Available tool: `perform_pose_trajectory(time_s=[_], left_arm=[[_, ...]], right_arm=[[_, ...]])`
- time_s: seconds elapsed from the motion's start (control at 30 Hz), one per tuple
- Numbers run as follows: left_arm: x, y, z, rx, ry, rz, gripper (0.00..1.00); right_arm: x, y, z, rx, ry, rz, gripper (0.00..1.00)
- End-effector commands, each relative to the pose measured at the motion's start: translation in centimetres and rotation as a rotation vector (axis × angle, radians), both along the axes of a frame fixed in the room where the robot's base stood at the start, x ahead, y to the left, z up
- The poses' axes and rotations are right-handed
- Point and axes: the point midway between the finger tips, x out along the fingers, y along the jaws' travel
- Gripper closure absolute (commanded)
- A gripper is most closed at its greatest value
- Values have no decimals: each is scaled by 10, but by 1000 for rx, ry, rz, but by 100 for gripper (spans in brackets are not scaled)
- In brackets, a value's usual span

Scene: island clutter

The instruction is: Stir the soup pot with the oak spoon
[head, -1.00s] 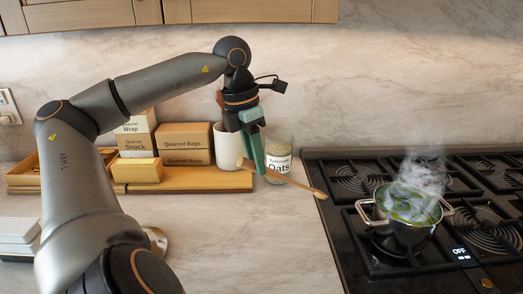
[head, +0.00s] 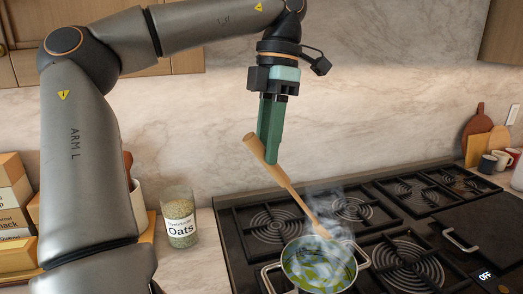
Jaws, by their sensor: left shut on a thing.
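My left gripper (head: 268,158) is shut on the oak spoon (head: 286,183), near the upper part of its handle. The spoon slants down to the right, and its lower end is over the far rim of the soup pot, in the steam. I cannot tell whether its tip is inside the pot or just above it. The soup pot (head: 287,265) is a metal pot with two handles, standing on the stove and holding green, steaming soup (head: 320,268). My right gripper is not in view.
The black stove (head: 235,226) has several grates. A jar of oats (head: 180,218) stands on the counter to the left, with boxes (head: 12,195) further left. Cutting boards (head: 478,140) and mugs (head: 488,165) stand at the back right. A display on the stove reads OFF.

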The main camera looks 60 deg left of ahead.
Motion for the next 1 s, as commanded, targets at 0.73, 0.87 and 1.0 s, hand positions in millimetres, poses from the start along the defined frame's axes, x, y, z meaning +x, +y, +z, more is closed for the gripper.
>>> perform_pose_trajectory(time_s=[0.73,0.87,1.0], left_arm=[[-10,0,-7,0,3,-7,100],[-18,3,-14,0,2,-7,100],[-27,5,-19,1,4,-8,100]], right_arm=[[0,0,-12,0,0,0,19],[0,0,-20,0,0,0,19],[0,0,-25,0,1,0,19]])
